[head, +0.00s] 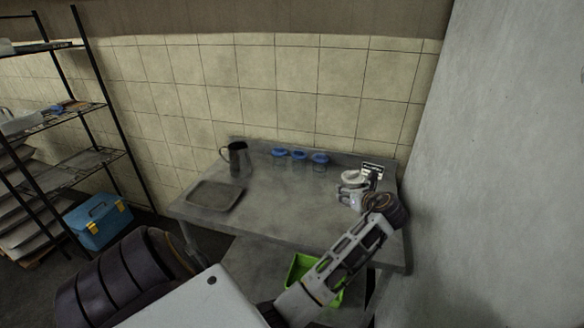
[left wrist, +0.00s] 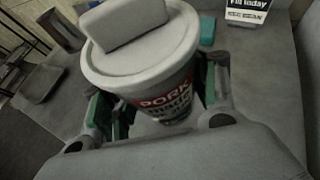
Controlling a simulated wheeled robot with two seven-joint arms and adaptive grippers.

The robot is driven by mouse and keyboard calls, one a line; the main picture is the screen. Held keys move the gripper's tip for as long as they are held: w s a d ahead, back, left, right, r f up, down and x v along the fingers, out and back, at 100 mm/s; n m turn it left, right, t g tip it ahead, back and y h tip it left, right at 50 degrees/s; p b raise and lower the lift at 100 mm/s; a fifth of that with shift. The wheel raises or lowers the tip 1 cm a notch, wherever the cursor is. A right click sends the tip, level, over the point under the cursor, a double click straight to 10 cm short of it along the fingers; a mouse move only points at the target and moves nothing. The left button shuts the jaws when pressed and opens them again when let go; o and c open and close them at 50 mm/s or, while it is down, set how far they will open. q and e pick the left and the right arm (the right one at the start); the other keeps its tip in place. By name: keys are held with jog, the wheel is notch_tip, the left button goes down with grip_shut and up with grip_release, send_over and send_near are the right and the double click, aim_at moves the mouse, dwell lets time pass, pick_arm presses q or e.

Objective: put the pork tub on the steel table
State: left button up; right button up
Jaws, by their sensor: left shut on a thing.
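The pork tub (left wrist: 165,85) is a pale tub with a wide lid and a dark and red label reading PORK. My left gripper (left wrist: 158,112) is shut around its sides with green-padded fingers. In the head view the pale tub (head: 352,182) is at the right end of the steel table (head: 280,200), partly hidden by my left gripper (head: 362,196). I cannot tell whether its base touches the tabletop. A pale block (left wrist: 128,20) lies across the lid. My right gripper is not in view.
A small sign (head: 373,170) stands just behind the tub. Blue-lidded jars (head: 299,156) line the table's back, with a metal jug (head: 236,157) and a tray (head: 214,195) at left. The table's middle is clear. A green bin (head: 299,267) is below; a wall (head: 490,160) rises at right.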

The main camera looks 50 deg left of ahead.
pick_arm(q)
jog(key=shift+f, duration=3.05)
jog(key=shift+f+b, duration=0.35)
jog(key=shift+f, duration=1.5)
jog(key=shift+f, duration=0.1)
jog(key=o, duration=1.4)
jog(key=shift+v, duration=6.05)
